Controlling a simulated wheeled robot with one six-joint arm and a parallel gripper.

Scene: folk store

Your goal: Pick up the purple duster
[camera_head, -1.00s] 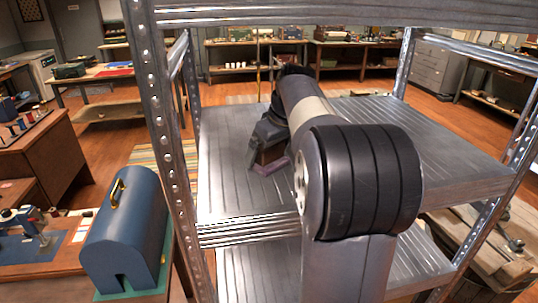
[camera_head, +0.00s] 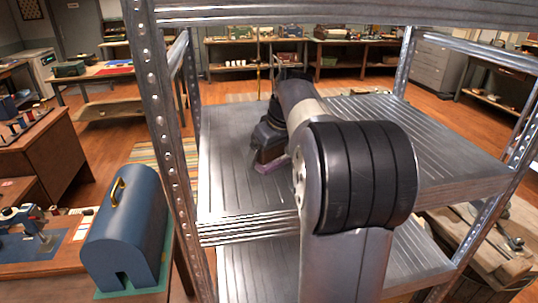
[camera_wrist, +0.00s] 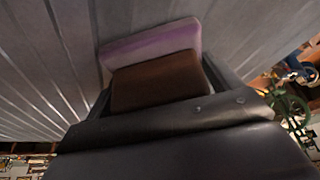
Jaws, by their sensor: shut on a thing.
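The purple duster (camera_head: 270,166) is a block with a brown upper part and a purple layer underneath. It is at the metal shelf (camera_head: 225,185), left of my arm in the head view. My gripper (camera_head: 268,150) is shut on its brown part. In the wrist view, the brown part (camera_wrist: 158,80) is between the dark fingers and the purple layer (camera_wrist: 150,42) shows beyond it. I cannot tell whether the duster touches the shelf or is slightly above it. My forearm hides part of the shelf behind.
A metal upright (camera_head: 165,130) stands left of my arm, and a shelf board (camera_head: 330,12) runs above. A blue domed case (camera_head: 125,235) with a yellow handle stands outside the shelf at the left. The visible shelf surface around the duster is bare.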

